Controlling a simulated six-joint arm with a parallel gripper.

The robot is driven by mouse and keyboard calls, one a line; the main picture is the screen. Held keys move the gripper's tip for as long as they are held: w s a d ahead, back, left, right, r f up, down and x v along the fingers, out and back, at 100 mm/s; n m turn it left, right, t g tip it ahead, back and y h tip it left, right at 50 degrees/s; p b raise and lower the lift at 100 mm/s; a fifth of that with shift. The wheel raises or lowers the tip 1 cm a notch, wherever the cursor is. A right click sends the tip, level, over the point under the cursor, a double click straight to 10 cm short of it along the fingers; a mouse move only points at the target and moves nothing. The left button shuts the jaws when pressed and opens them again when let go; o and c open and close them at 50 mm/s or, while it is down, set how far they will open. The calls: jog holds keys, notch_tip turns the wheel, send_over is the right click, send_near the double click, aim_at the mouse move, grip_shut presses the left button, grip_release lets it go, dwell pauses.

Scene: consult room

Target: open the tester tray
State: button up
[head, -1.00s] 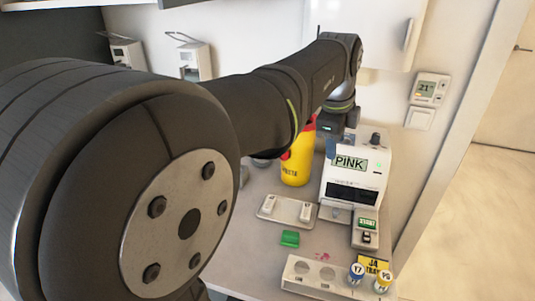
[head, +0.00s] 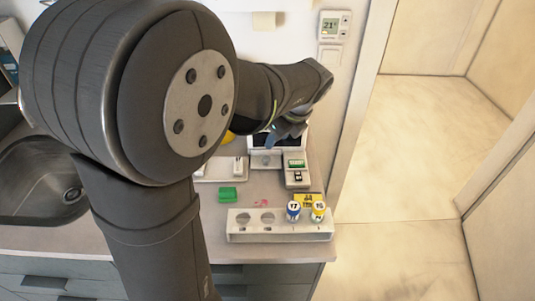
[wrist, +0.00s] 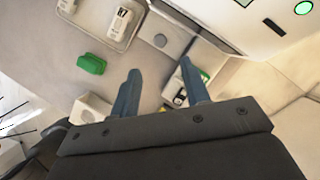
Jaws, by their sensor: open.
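The tester is a white machine, partly hidden behind my arm in the head view. I cannot tell how far the tray sits out. In the head view my gripper (head: 286,132) hangs in front of the tester.
A small device with a green screen (head: 297,172) stands right of the tray. A white dish (head: 208,178) with white pieces and a green block (head: 227,195) lie left. A white rack (head: 262,234) with a blue vial (head: 293,211) and a yellow vial (head: 318,211) stands in front.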

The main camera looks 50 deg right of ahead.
aim_at(266, 157)
jog(key=x, duration=1)
jog(key=shift+c, duration=0.2)
